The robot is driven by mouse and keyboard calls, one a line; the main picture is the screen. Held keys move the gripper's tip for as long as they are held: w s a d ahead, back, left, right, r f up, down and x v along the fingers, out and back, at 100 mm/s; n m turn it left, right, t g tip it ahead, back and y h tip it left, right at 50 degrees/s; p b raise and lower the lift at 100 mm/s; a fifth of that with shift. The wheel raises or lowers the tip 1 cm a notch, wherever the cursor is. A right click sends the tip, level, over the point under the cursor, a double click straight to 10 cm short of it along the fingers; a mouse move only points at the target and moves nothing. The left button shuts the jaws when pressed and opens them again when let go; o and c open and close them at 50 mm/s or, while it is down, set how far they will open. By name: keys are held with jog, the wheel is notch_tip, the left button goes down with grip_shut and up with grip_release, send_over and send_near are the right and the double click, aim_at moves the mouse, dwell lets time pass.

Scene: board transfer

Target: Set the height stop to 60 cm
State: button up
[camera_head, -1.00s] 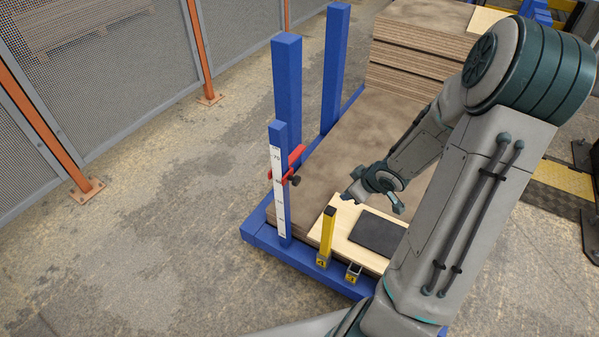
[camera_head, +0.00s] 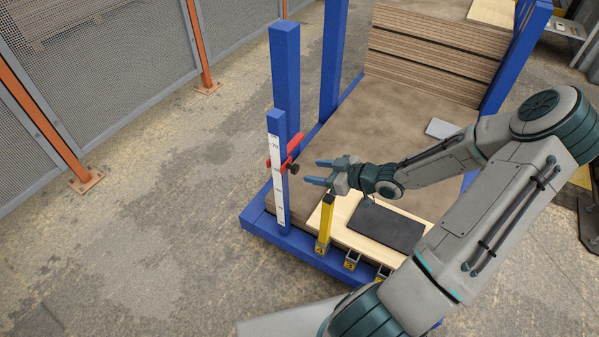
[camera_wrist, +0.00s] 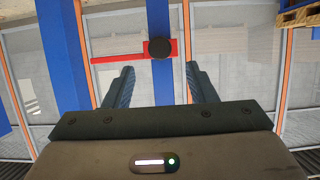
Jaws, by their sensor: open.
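The height stop is a red slider (camera_head: 290,153) with a dark round knob (camera_head: 294,168) on a blue post (camera_head: 275,124) with a white scale (camera_head: 280,200). Its arm sits a little below the 70 mark; the exact reading is too small to tell. My gripper (camera_head: 319,172) is open and empty, just right of the knob, with its fingers pointing at the post. In the wrist view the knob (camera_wrist: 160,48) and red slider (camera_wrist: 118,58) lie ahead, beyond and between the open fingertips (camera_wrist: 160,80). The fingers appear apart from the knob.
A yellow post (camera_head: 325,222) stands below my gripper at the frame's front edge. A pale board (camera_head: 345,212) with a dark plate (camera_head: 385,225) lies beside it. Taller blue posts (camera_head: 286,80) stand behind the scale. Stacked boards (camera_head: 430,50) are at the back. The floor at left is clear.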

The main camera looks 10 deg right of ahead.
aim_at(297, 169)
jog(key=b+x, duration=0.1)
jog(key=x, duration=0.5)
jog(key=shift+w+a+f+b, duration=0.15)
jog(key=shift+w+a+b, duration=0.15)
jog(key=shift+b, duration=0.1)
grip_shut()
notch_tip(297, 169, down, 3)
jog(key=shift+f+b, duration=0.2)
jog(key=shift+b, duration=0.55)
jog(key=shift+r, duration=0.1)
grip_release()
